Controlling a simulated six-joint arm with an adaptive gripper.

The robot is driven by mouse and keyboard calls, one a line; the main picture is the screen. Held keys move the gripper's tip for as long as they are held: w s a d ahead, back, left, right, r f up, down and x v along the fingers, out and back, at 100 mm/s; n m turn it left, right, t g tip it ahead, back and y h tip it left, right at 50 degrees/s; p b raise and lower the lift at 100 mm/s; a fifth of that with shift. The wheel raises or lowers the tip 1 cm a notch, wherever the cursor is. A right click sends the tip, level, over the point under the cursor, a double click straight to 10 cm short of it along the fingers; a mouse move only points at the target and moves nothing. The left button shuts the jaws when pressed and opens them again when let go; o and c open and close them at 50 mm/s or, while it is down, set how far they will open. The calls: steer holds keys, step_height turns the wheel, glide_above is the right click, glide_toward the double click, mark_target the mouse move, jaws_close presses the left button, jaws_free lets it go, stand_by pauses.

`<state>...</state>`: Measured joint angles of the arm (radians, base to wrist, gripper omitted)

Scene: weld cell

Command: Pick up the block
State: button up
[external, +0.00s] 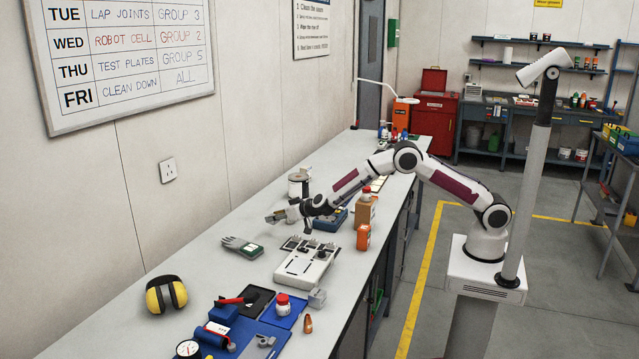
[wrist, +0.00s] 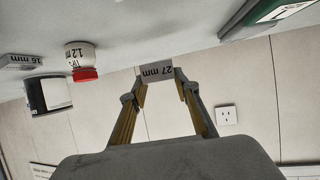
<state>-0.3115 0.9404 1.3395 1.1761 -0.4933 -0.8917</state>
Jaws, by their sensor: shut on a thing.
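A small grey block (wrist: 156,72) marked "27 mm" sits between the two fingertips of my gripper (wrist: 160,80) in the wrist view. The label reads upside down. Both fingers touch its sides, so my gripper is shut on it. In the external view my gripper (external: 283,214) reaches left over the bench, and the block is too small there to make out clearly. A second grey block (wrist: 20,62), marked "16 mm", stands apart at the left of the wrist view. A grey block (external: 317,297) also shows near the bench's front edge.
A white jar with a red lid (wrist: 81,60) is left of the held block. On the bench (external: 213,262) are a white fixture (external: 304,266), a glove (external: 240,245), an orange bottle (external: 363,237), ear defenders (external: 165,294) and a blue mat (external: 262,338). The wall bounds the left.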

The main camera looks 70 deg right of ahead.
steer(key=shift+r, duration=2.1)
steer(key=shift+r, duration=0.1)
steer(key=s+d+n+y, duration=0.1)
steer(key=s+d, duration=0.2)
steer(key=s, duration=0.4)
steer(key=s+d+r+n+y, duration=0.1)
steer(key=s+d, duration=0.2)
steer(key=s, duration=0.3)
steer(key=s+d+n+y, duration=0.1)
steer(key=s+d, duration=0.2)
steer(key=s, duration=0.4)
steer(key=s+d+r, duration=0.4)
steer(key=d+r, duration=0.1)
steer(key=shift+s+d+r+m+h, duration=0.2)
steer(key=shift+m+h, duration=0.1)
steer(key=shift+m, duration=0.1)
